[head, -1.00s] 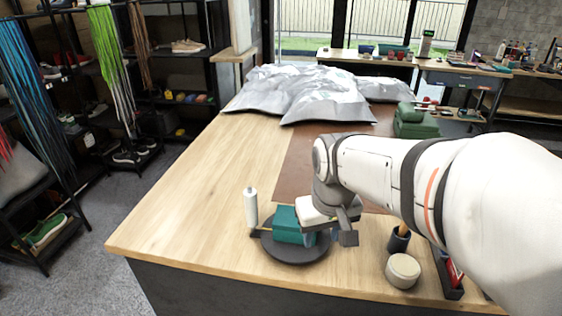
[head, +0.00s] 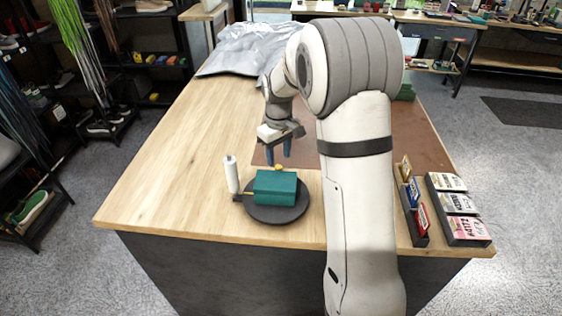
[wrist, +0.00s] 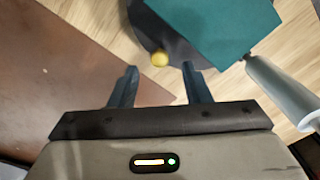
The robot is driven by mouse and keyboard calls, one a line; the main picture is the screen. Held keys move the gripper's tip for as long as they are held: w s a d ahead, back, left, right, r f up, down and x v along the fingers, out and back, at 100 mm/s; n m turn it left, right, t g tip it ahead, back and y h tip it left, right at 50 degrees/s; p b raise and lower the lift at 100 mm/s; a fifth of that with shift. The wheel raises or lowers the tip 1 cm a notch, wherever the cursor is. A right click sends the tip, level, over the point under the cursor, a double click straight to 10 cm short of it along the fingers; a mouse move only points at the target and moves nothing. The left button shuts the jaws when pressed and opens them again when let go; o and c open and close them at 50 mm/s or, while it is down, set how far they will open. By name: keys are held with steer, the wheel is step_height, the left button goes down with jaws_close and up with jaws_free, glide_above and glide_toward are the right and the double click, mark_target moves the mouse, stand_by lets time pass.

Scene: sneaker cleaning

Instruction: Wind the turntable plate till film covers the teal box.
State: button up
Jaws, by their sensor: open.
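The teal box (head: 276,187) sits on the dark round turntable plate (head: 277,214) near the table's front edge. No film is visible over its top or front. A white film roll (head: 231,174) stands upright on a small dark holder at the plate's left. A yellow knob (head: 278,167) shows at the plate's far side, behind the box. My gripper (head: 279,157) is open and empty above and behind the plate. In the wrist view its two fingers (wrist: 157,88) are apart, with the yellow knob (wrist: 160,59) just beyond them, near the plate rim.
A brown mat (head: 435,150) covers the table behind and right of the plate. Grey bags (head: 240,50) lie at the back. Trays of small boxes (head: 460,208) stand at the front right. The table left of the roll is clear.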

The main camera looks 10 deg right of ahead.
mark_target(279, 167)
steer(key=shift+f, duration=2)
steer(key=shift+c, duration=0.5)
jaws_close()
